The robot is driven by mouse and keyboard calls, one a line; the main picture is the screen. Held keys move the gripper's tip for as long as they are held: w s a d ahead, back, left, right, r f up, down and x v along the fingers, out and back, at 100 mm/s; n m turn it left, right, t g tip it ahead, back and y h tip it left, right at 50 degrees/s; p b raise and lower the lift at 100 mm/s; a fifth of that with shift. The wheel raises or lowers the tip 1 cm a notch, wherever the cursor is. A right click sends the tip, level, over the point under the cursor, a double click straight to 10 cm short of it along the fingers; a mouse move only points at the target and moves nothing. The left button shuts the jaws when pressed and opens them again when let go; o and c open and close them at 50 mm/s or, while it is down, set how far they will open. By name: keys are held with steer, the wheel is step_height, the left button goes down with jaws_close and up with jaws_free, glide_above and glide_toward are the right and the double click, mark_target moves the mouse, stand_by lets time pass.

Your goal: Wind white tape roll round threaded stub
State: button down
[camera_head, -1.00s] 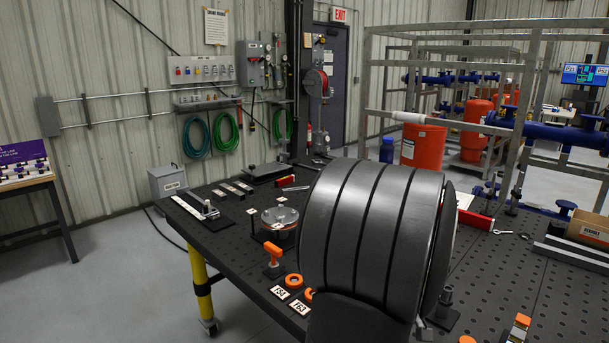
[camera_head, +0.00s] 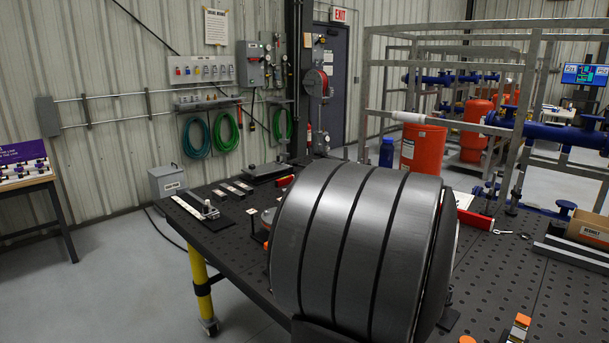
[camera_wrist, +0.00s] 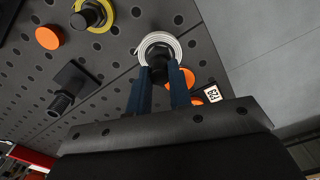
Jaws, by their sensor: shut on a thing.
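In the wrist view, the white tape roll (camera_wrist: 170,40) is a pale ring with a dark core, held at the fingertips. My gripper (camera_wrist: 160,72) has two blue fingers closed on its dark core. A black upright stub (camera_wrist: 64,102) on a square black base (camera_wrist: 78,80) stands on the perforated table, to the left of my gripper and apart from the roll; it looks like the threaded stub, though I cannot make out threads. In the head view my large grey arm link hides the gripper, the roll and most of the stub.
In the wrist view, a yellow tape roll (camera_wrist: 101,20) with a black core lies at top left. An orange disc (camera_wrist: 48,38) lies beside it. More orange pieces (camera_wrist: 209,90) and a label (camera_wrist: 212,95) are right of the fingers.

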stand_by(0.3)
steer(key=w+d+r+m, duration=0.1)
steer(key=w+d+r, duration=0.1)
steer(key=d, duration=0.6)
steer(key=w+d+r+m, duration=0.2)
steer(key=w+d, duration=0.3)
steer(key=d, duration=0.3)
steer(key=shift+d+r, duration=0.4)
steer(key=shift+r, duration=0.45)
steer(key=shift+f, duration=0.25)
steer(key=shift+w+f, duration=0.1)
steer(key=shift+f, duration=1.85)
steer(key=shift+w, duration=0.6)
steer(key=shift+s, duration=0.2)
stand_by(0.7)
